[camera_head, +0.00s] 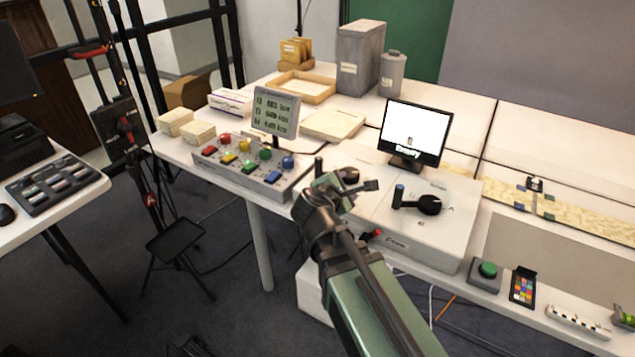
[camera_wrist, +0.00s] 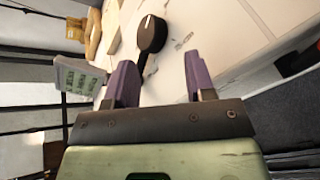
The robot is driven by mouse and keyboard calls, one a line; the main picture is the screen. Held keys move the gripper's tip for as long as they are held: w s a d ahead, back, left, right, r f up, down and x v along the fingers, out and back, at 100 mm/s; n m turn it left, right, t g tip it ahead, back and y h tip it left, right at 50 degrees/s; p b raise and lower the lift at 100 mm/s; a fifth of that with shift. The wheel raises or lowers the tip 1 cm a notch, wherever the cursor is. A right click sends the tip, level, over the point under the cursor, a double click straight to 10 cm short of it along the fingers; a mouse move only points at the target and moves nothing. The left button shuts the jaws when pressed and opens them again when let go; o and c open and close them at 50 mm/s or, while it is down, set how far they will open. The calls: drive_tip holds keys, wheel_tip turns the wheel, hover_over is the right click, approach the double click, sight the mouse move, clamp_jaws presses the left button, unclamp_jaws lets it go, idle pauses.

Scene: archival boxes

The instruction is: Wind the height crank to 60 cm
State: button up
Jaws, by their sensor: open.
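Two black cranks sit on a pale box (camera_head: 452,238) on the table. The right crank (camera_head: 430,204) has its upright handle (camera_head: 399,193) to the left of its hub. The left crank (camera_head: 348,175) is partly hidden behind my gripper (camera_head: 352,187), with a dark handle at its left. I cannot read which one is the height crank. In the wrist view, my gripper (camera_wrist: 161,82) is open and empty. A black crank hub (camera_wrist: 151,33) with a white mark lies beyond the fingers, its arm running toward the left finger. A grey display (camera_head: 275,112) shows three lines, too small to read surely.
A button panel (camera_head: 250,165) with coloured buttons stands left of the crank box. A monitor (camera_head: 413,132) stands behind it. A green button (camera_head: 488,270) and a colour chart (camera_head: 522,287) lie at the right front. Grey boxes (camera_head: 360,58) stand at the back.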

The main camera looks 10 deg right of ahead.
sight(320, 159)
drive_tip(key=w+a+n+t+y+b, duration=0.2)
drive_tip(key=w+a+n+t+b, duration=0.35)
drive_tip(key=n, duration=0.75)
drive_tip(key=shift+t, duration=0.45)
drive_tip(key=x, duration=0.6)
drive_tip(key=f+x, duration=0.1)
drive_tip(key=x, duration=0.2)
drive_tip(key=shift+w+a+p, duration=0.1)
drive_tip(key=shift+a+p, duration=0.25)
clamp_jaws()
drive_tip(key=shift+w+d+r+h, duration=0.1)
drive_tip(key=shift+d+h, duration=0.05)
drive_tip(key=shift+h, duration=0.15)
